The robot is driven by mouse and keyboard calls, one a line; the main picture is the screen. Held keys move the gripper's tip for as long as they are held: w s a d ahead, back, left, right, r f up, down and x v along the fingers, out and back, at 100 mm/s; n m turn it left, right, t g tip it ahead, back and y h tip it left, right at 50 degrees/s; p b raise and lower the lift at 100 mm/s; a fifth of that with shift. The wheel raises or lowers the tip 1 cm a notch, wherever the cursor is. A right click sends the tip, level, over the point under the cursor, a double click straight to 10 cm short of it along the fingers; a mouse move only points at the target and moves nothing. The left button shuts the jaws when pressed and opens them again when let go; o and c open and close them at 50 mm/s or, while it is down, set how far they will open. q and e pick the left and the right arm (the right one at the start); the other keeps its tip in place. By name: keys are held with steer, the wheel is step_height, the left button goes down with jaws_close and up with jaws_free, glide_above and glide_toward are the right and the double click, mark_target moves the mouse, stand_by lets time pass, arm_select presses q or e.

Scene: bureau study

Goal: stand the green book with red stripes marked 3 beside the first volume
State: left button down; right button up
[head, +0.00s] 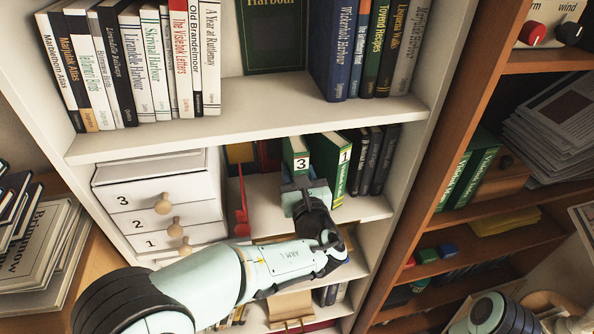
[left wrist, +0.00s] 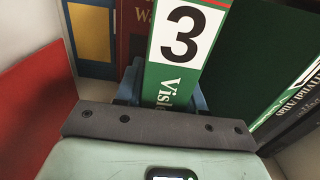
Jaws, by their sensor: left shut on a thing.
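The green book marked 3 (head: 297,158) is upright in the lower compartment of the white bookcase. My left gripper (head: 303,184) is shut on it from the front. The first volume, a green book marked 1 (head: 341,158), leans slightly just to the right, with a narrow gap at the top. It also shows in the left wrist view as a green cover (left wrist: 262,50). Whether the two touch lower down is hidden. My right gripper is not clearly in view.
Several dark books (head: 377,160) stand right of volume 1. A red bookend-like panel (head: 242,208) and a white drawer unit (head: 160,205) are to the left. The shelf above (head: 250,118) sits close over the books. Bare shelf (head: 266,200) lies left of my gripper.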

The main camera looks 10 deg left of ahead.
arm_select(q)
steer(key=c, duration=1)
jaws_free()
steer(key=shift+f, duration=0.2)
steer(key=shift+c, duration=0.2)
steer(key=o, duration=0.4)
steer(key=shift+s+r, duration=0.1)
steer(key=shift+c, duration=0.2)
arm_select(e)
steer(key=shift+s+f, duration=0.1)
steer(key=shift+s, duration=0.05)
arm_select(q)
steer(key=shift+r, duration=0.2)
steer(key=b+v, duration=0.2)
steer(key=v, duration=1)
arm_select(e)
steer(key=s+f, duration=0.2)
steer(key=shift+f, duration=0.35)
arm_select(q)
steer(key=shift+f, duration=0.1)
arm_select(e)
steer(key=shift+w, duration=0.1)
